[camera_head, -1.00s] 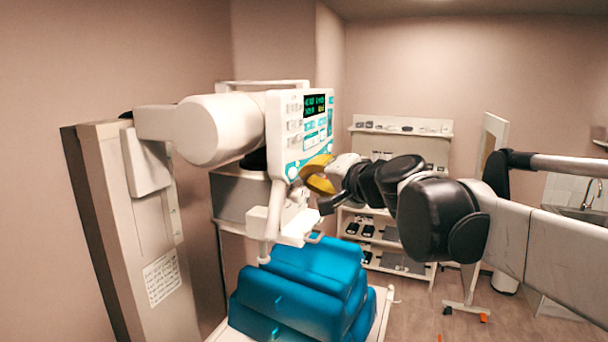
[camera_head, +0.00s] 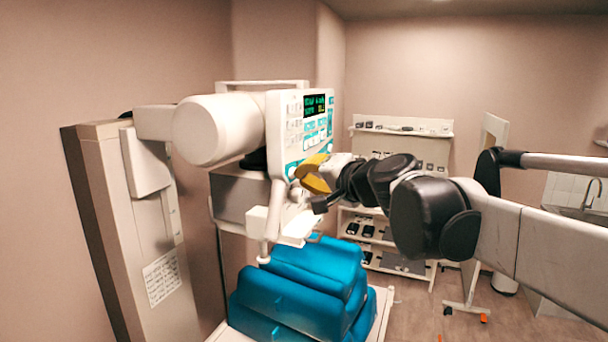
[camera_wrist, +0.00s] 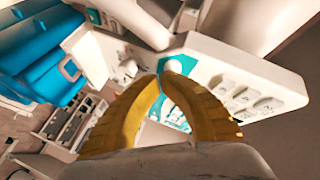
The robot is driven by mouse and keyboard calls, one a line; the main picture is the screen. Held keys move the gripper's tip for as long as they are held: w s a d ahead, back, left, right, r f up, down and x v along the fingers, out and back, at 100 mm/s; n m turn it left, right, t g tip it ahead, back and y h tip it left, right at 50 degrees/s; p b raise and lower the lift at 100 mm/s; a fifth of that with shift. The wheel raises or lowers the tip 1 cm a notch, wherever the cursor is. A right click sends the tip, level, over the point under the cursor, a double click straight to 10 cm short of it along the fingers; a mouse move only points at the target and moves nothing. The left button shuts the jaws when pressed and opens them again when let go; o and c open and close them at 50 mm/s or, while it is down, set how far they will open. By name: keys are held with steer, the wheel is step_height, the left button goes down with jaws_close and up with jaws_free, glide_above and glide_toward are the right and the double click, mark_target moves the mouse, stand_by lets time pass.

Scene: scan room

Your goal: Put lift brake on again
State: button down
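The white X-ray unit's control panel (camera_head: 286,135) faces right, with a small lit display, teal areas and rows of buttons. My gripper (camera_head: 299,173) has yellow fingers at the panel's lower corner. In the wrist view, my gripper (camera_wrist: 163,78) looks shut, its curved fingertips close together and nothing visible held between them. A round white knob (camera_wrist: 174,65) is just beyond the tips, on a teal patch of the panel. Whether the tips touch it I cannot tell. Larger pale buttons (camera_wrist: 228,88) lie to its right. Which control is the lift brake is not readable.
A white handle-like arm (camera_head: 273,212) hangs below the panel. Blue cushions (camera_head: 300,285) are stacked on a white table beneath. The unit's column (camera_head: 130,220) stands left.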

steer(key=shift+s+d, duration=0.2)
steer(key=shift+d, duration=0.25)
steer(key=s+d, duration=0.2)
steer(key=d, duration=0.3)
steer(key=shift+d, duration=0.35)
steer(key=s+d+f+n+g+h+b, duration=0.1)
steer(key=s+f+b, duration=0.8)
steer(key=f, duration=1.3)
steer(key=s+d+f+n+g+h+b, duration=0.2)
steer(key=s+d+f+b, duration=0.6)
steer(key=f+b, duration=0.9)
steer(key=s+d+f+n+g+h+b, duration=0.2)
steer(key=s+d+f+h+b, duration=0.3)
steer(key=f, duration=2.2)
steer(key=s+b, duration=0.4)
steer(key=b, duration=0.4)
steer(key=shift+s+d+f+g+h, duration=0.2)
steer(key=shift+s+f+g+h, duration=0.1)
steer(key=shift+g, duration=0.1)
